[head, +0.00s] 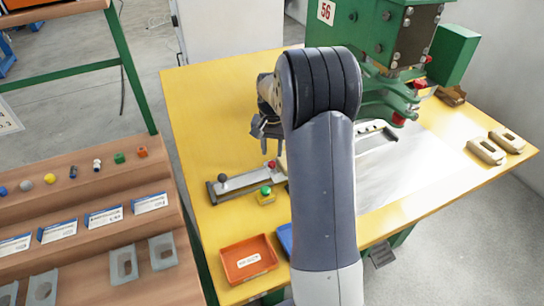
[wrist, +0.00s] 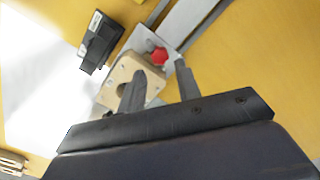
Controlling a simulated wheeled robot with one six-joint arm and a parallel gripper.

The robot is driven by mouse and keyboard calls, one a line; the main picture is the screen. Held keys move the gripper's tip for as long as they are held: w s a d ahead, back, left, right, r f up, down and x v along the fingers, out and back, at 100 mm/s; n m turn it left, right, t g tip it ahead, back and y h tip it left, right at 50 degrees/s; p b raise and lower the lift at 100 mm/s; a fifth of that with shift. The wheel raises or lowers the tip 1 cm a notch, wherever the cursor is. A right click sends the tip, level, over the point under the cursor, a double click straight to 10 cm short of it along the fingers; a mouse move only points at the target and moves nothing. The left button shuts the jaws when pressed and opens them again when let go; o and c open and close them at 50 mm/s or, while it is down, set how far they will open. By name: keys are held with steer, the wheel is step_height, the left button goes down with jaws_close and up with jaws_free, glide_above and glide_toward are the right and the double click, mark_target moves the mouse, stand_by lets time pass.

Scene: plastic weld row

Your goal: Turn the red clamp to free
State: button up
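The red clamp (wrist: 159,55) shows in the wrist view as a small red faceted knob on a grey metal plate, beside a tan block with a round hole (wrist: 122,78). In the head view a red knob (head: 271,164), apparently the same one, sits at the right end of a long metal bar on the yellow table. My gripper (wrist: 159,70) is open and empty. Its fingertips lie on either side of the clamp in the wrist picture, seemingly above it and apart from it. Whether the clamp stands at free or locked cannot be told.
A green button on a yellow box (head: 266,197) stands in front of the bar. An orange tray (head: 240,273) is at the table's front. The green machine (head: 375,30) rises behind my arm. A black device (wrist: 101,40) lies near the tan block.

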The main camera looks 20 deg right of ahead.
mark_target(272, 163)
step_height(272, 163, up, 6)
steer(key=shift+r, duration=0.15)
stand_by(0.3)
step_height(272, 163, down, 11)
stand_by(0.5)
steer(key=shift+r, duration=0.15)
